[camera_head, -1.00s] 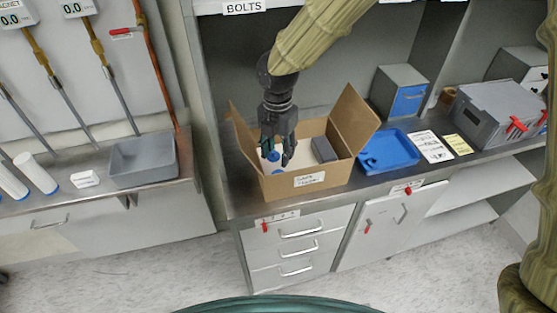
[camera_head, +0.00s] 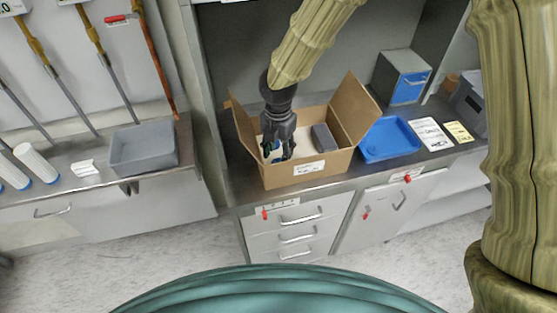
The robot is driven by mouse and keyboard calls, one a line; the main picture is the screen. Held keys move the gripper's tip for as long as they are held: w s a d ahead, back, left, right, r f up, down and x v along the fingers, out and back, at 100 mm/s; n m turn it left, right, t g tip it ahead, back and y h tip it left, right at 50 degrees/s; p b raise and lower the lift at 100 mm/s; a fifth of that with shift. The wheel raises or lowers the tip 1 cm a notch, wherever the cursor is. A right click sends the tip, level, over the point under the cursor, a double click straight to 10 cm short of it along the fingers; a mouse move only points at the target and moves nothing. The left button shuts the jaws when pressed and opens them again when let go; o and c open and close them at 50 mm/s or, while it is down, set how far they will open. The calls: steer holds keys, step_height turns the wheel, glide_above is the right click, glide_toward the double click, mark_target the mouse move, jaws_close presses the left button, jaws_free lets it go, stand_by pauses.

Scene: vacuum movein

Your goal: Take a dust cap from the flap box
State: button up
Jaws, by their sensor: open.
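An open cardboard flap box (camera_head: 292,172) with raised side flaps and a white label on its front stands on the metal counter. My gripper (camera_head: 277,158) points down inside the box, in its left part, with its fingers apart. A small blue and white piece, perhaps a dust cap (camera_head: 271,148), shows at the fingers and is partly hidden by them. I cannot tell whether the fingers touch it. A dark grey block (camera_head: 324,138) lies in the right part of the box. The box floor under my gripper is hidden.
A blue tray (camera_head: 389,139), a white sheet (camera_head: 431,134) and a yellow note (camera_head: 459,132) lie right of the box. A blue-fronted metal box (camera_head: 402,77) stands behind. A grey bin (camera_head: 143,149) sits on the left counter. Drawers (camera_head: 298,232) are below.

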mark_target(278, 159)
steer(key=shift+w+f+p, duration=0.1)
steer(key=shift+f+p, duration=0.3)
steer(key=shift+f, duration=1.3)
steer(key=c, duration=0.9)
